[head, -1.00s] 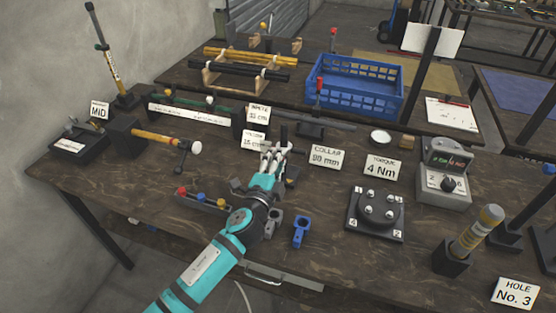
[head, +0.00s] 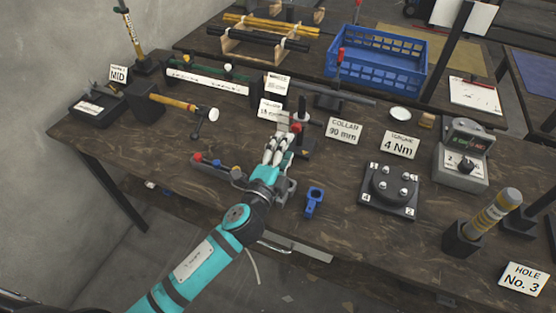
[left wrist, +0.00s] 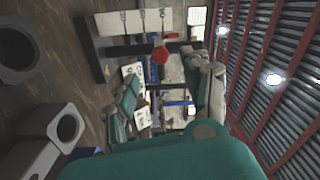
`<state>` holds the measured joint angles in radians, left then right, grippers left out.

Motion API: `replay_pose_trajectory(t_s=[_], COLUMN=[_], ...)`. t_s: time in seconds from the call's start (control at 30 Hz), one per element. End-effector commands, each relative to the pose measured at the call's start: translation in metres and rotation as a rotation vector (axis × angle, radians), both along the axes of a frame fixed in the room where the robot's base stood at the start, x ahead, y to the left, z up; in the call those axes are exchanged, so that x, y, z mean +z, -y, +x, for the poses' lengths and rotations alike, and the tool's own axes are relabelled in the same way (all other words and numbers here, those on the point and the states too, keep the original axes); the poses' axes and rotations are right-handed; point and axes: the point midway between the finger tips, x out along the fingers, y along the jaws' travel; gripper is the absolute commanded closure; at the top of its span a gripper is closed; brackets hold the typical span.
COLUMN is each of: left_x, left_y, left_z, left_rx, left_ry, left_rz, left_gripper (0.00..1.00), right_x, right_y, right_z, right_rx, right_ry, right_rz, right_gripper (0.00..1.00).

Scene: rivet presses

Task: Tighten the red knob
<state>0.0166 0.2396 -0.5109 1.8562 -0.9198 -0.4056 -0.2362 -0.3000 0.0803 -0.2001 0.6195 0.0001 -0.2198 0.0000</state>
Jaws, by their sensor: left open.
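A red knob (head: 296,127) sits on a dark upright gauge (head: 301,108) in the middle of the bench. In the left wrist view the red knob (left wrist: 160,55) shows on the gauge beside its white scale (left wrist: 135,22). My left gripper (head: 278,148) is open and empty, just in front and to the left of the knob in the head view. In the left wrist view the knob lies beyond my spread fingers (left wrist: 166,92), roughly between them, and looks apart from them. My right gripper is in neither view.
A strip with small red, yellow and blue knobs (head: 216,163) lies left of my arm. A blue clamp (head: 314,202) and a round plate fixture (head: 391,187) are to the right. A "COLLAR 90 mm" sign (head: 343,130) stands right of the gauge. A blue crate (head: 377,68) is behind.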

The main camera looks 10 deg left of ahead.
Motion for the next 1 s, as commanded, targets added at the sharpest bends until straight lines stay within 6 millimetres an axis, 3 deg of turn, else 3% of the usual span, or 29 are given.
replay_pose_trajectory(t_s=[0.1,0.3,1.0], left_x=[-0.001,0.000,0.000], left_y=[-0.005,-0.009,-0.009], left_z=[-0.023,-0.043,-0.047], left_rx=[0.001,0.000,0.000], left_ry=[-0.002,0.000,0.000], left_rz=[0.000,0.001,0.002], left_gripper=[0.51,0.51,0.51], right_x=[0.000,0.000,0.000], right_y=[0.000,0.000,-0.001], right_z=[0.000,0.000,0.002], right_rx=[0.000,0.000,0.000], right_ry=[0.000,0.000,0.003], right_rz=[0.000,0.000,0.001], right_gripper=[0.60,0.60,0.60])
